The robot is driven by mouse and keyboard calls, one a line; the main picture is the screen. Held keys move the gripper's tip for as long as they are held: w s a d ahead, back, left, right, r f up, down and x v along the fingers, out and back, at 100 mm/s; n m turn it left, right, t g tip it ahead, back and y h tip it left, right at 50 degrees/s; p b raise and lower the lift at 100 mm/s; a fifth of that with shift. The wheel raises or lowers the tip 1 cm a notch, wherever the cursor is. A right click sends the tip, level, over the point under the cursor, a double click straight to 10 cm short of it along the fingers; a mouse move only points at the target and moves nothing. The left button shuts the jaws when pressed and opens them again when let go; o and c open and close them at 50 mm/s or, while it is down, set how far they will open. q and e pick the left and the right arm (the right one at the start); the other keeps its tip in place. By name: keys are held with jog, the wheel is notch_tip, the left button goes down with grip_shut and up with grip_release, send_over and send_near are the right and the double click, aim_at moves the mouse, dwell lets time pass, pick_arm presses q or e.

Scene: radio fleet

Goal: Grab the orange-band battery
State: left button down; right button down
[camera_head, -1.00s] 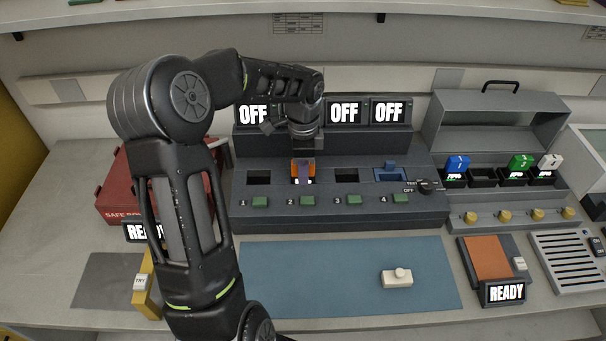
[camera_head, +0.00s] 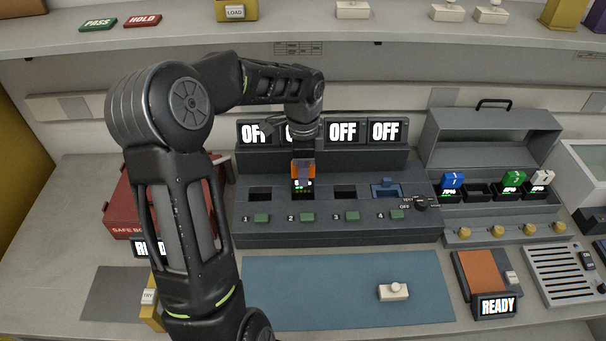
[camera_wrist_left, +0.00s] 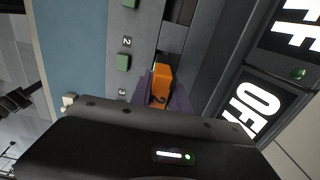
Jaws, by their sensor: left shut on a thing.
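The orange-band battery (camera_head: 297,171) is at the second bay of the grey charging station (camera_head: 330,228). My left gripper (camera_head: 304,172) reaches down over that bay and is shut on the battery's orange top. A small lit display with green marks shows just below the orange part. In the left wrist view, the orange block (camera_wrist_left: 161,82) sits between the fingers of my left gripper (camera_wrist_left: 160,95). How deep the battery sits in the bay is hard to tell. My right gripper is not in view.
A blue battery (camera_head: 387,189) is in bay 4. Blue, green and white batteries stand in the open case (camera_head: 500,220) at right. A blue mat (camera_head: 340,290) in front holds a small white block (camera_head: 393,291). A red box (camera_head: 120,212) is behind my left arm.

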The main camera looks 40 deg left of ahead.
pick_arm(q)
notch_tip(320, 180, up, 4)
jog(key=shift+r+p, duration=0.1)
jog(key=shift+p, duration=0.3)
dwell(0.4)
